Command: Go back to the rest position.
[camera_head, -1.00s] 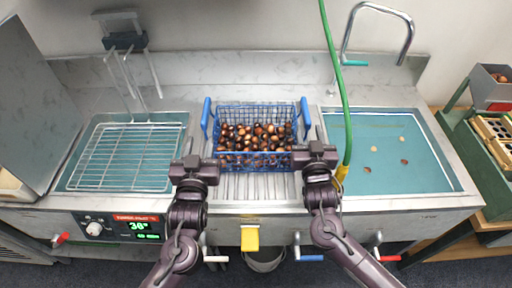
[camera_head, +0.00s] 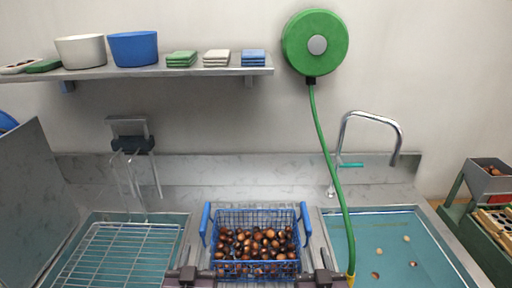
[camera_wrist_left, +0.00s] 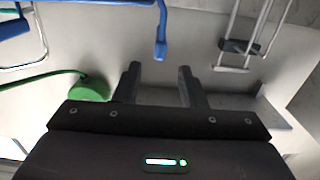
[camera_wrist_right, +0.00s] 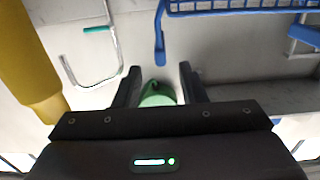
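The blue wire basket (camera_head: 256,212) holds many brown chestnuts (camera_head: 255,243) and stands between the two basins. Its two blue side handles (camera_head: 205,222) stick up. My left gripper (camera_head: 191,270) is at the basket's front left corner, at the bottom edge of the head view. My right gripper (camera_head: 323,270) is at the front right corner. Both wrist views show the fingers apart with nothing between them, the left gripper (camera_wrist_left: 160,82) and the right gripper (camera_wrist_right: 158,80). A blue handle (camera_wrist_left: 161,45) shows beyond the left fingers, another (camera_wrist_right: 159,45) beyond the right ones.
A wire rack (camera_head: 125,252) lies over the left basin. The right basin (camera_head: 380,235) holds a few loose chestnuts. A green hose (camera_head: 330,150) hangs from a round reel (camera_head: 315,44) down past my right gripper. A shelf (camera_head: 180,72) with bowls and stacked cloths is above.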

